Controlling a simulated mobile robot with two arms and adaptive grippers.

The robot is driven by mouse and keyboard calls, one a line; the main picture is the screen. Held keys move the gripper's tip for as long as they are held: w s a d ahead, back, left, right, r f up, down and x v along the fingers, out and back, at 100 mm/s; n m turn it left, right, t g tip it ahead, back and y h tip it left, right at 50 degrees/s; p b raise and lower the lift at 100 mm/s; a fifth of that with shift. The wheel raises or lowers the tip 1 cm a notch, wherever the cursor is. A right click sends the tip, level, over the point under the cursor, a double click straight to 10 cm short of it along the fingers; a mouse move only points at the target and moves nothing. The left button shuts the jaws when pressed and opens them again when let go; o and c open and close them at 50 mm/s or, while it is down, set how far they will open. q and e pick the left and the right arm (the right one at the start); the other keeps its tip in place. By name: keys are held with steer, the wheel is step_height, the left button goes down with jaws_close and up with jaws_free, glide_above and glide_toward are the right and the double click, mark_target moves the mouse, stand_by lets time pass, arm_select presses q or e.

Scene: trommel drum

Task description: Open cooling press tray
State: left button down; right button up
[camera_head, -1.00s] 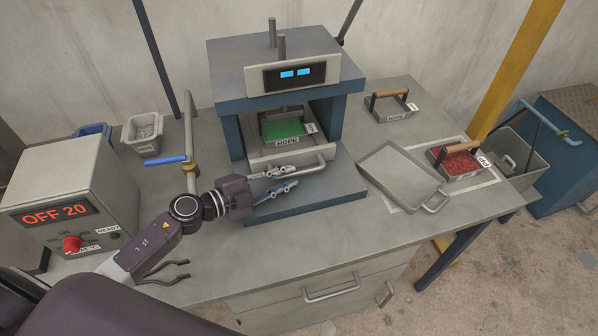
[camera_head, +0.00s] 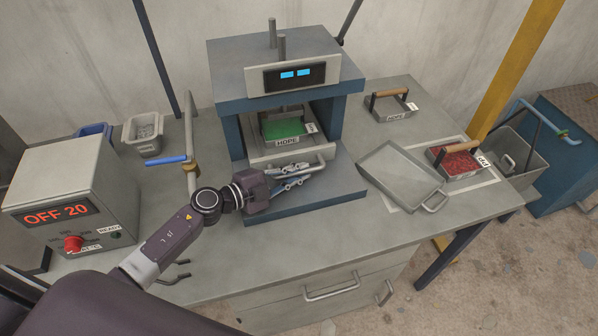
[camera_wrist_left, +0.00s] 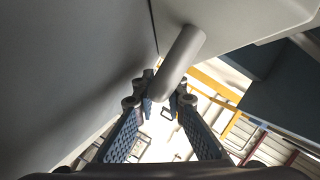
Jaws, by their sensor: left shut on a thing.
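The cooling press (camera_head: 273,78) stands on the bench with a blue display on its front. Its grey tray (camera_head: 262,156) sits in the press opening, holding a green block labelled HDPE (camera_head: 283,128). A grey bar handle (camera_head: 322,160) runs along the tray's front. My left gripper (camera_head: 298,180) is at this handle, shut on it. In the left wrist view the handle (camera_wrist_left: 181,62) passes between the fingers (camera_wrist_left: 160,95), which hide part of it. My right gripper is not in view.
A control box (camera_head: 60,195) reading OFF 20 stands at the left. An empty metal tray (camera_head: 400,178) and a red-filled mould (camera_head: 458,162) lie at the right. The bench in front of the press is clear.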

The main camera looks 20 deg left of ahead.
arm_select(q)
steer(key=shift+s, duration=0.1)
steer(key=shift+s+d+p, duration=0.4)
steer(key=shift+s+p, duration=0.05)
steer(key=s+d+p, duration=0.1)
steer(key=s, duration=0.1)
steer(key=s+d+p, duration=0.1)
steer(key=s+d, duration=0.1)
steer(key=s, duration=0.1)
steer(key=s+d+p, duration=0.2)
steer(key=s, duration=0.1)
steer(key=shift+s+d+r, duration=0.1)
steer(key=shift+d, duration=0.15)
steer(key=s+d, duration=0.8)
steer(key=s, duration=0.4)
steer(key=shift+s+d, duration=0.2)
steer(key=shift+s, duration=0.05)
steer(key=c, duration=2.2)
jaws_free()
steer(key=shift+c, duration=0.2)
